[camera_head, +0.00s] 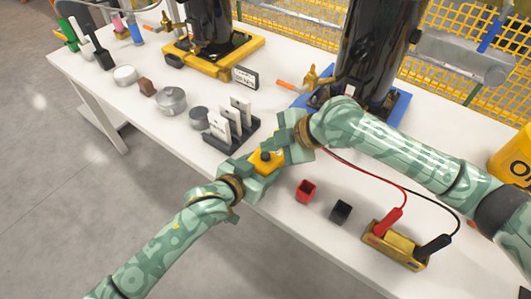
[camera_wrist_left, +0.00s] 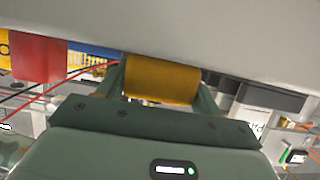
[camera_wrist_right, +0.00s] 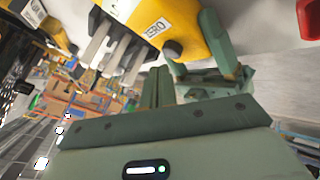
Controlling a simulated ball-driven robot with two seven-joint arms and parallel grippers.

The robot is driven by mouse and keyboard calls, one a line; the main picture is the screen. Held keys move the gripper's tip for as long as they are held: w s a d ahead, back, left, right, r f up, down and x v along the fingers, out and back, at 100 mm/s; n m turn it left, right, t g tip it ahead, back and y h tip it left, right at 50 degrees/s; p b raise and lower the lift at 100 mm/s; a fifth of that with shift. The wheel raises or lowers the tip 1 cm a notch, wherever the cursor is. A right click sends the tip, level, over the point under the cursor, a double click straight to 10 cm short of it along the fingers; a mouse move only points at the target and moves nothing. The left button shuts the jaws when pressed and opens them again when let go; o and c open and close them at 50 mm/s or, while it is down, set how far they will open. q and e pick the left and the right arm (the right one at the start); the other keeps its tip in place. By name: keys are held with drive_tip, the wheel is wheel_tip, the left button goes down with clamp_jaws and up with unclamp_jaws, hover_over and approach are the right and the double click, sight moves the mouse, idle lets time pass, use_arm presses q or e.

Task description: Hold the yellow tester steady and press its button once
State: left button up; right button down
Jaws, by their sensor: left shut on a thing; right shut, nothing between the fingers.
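The yellow tester (camera_head: 265,157) is near the front edge of the white table, between my two grippers. My left gripper (camera_head: 258,166) is shut on it; in the left wrist view the tester's yellow body (camera_wrist_left: 163,79) sits between the two fingers. In the right wrist view the tester (camera_wrist_right: 172,22) shows a white ZERO label (camera_wrist_right: 156,28) and a dark round button (camera_wrist_right: 172,48). My right gripper (camera_wrist_right: 158,70) is shut and empty, its fingertips close to the button. I cannot tell if they touch it.
A dark rack with white cards (camera_head: 232,124) stands just behind the tester. A red cup (camera_head: 305,190) and a black cup (camera_head: 340,211) stand to the right. A brass block (camera_head: 393,246) with red and black clips on cables lies at the front right. Dark compressors stand behind.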

sight(270, 156)
use_arm(q)
drive_tip(key=shift+f, duration=0.1)
use_arm(e)
drive_tip(key=shift+f, duration=0.2)
drive_tip(key=shift+f, duration=0.25)
drive_tip(key=shift+f, duration=0.6)
idle(1.1)
drive_tip(key=shift+r, duration=1)
drive_tip(key=shift+r, duration=2.55)
use_arm(q)
drive_tip(key=o, duration=1.3)
